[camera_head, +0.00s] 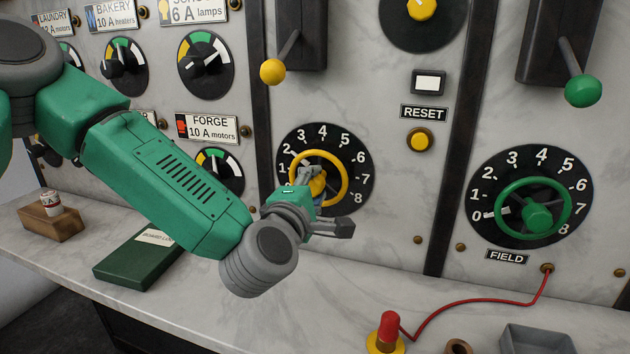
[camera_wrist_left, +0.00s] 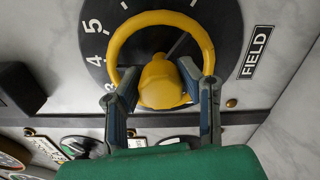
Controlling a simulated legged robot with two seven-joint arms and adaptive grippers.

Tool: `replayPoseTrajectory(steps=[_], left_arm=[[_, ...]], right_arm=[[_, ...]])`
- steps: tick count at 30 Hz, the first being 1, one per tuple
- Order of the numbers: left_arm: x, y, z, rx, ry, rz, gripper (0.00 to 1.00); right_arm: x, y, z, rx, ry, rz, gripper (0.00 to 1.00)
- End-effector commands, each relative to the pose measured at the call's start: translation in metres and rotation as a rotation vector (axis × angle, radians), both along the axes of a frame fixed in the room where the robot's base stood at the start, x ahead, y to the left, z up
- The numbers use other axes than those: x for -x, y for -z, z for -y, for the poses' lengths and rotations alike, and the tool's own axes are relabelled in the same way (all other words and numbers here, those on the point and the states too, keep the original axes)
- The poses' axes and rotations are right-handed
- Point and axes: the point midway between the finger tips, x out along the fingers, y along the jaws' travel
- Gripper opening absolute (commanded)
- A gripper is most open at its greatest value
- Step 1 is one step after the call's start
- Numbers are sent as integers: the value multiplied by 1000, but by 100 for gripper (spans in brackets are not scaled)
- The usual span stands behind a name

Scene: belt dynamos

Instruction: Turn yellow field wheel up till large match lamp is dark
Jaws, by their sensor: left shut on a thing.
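The yellow field wheel (camera_head: 346,182) sits on a black dial numbered up to 8, on the marble panel. In the left wrist view its yellow rim (camera_wrist_left: 160,19) arches around a yellow hub (camera_wrist_left: 162,80). My left gripper (camera_head: 314,183) is at the wheel's middle, and in the wrist view its two fingers (camera_wrist_left: 160,76) lie on either side of the hub, shut on it. I cannot make out a large match lamp in these views. My right gripper is not in view.
A green wheel (camera_head: 538,216) is at right, its white mark near 0. Yellow (camera_head: 273,71) and green (camera_head: 582,91) lever knobs stick out above. A yellow reset button (camera_head: 420,140) lies between the dials. A red plug (camera_head: 388,327) with a red cable stands on the ledge.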

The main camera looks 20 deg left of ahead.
Motion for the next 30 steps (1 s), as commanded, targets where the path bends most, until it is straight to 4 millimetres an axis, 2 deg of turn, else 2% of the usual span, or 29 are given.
replayPoseTrajectory(steps=[1, 18, 30], left_arm=[[2, 6, 0, -50, 3, -16, 3], [2, 8, 0, -586, 6, 2, 3], [2, 10, -1, -868, 8, 11, 3]], right_arm=[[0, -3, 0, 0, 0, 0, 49], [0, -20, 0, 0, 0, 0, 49], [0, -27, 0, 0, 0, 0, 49]])
